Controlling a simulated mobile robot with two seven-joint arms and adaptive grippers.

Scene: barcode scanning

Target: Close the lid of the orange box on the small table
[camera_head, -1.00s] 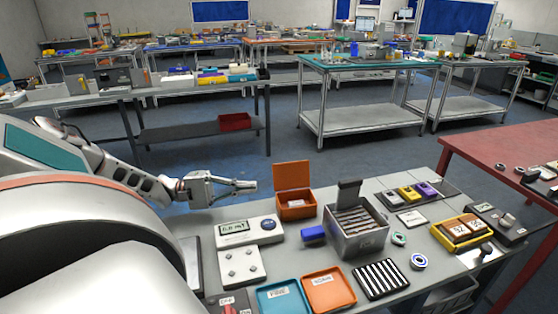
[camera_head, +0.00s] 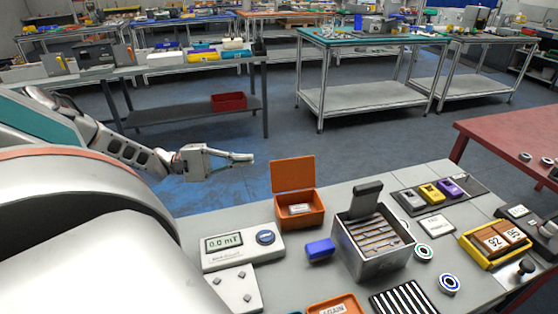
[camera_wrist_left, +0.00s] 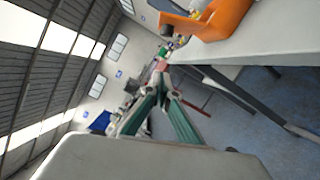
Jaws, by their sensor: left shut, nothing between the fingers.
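The orange box (camera_head: 300,211) stands on the small grey table (camera_head: 340,291), near its far left edge in the head view. Its lid (camera_head: 293,174) is upright, open at the back, and a pale labelled item lies inside. My left gripper (camera_head: 243,158) is shut and empty, in the air to the left of the lid and apart from it. In the left wrist view the gripper's fingers (camera_wrist_left: 162,72) come together, and the orange box (camera_wrist_left: 215,18) shows at the top near the table edge. My right gripper is not in view.
A meter with a display (camera_head: 243,246) stands left of the box. A blue block (camera_head: 320,250) and an open metal box with upright lid (camera_head: 372,240) are to its right. The air above the floor behind the box is free.

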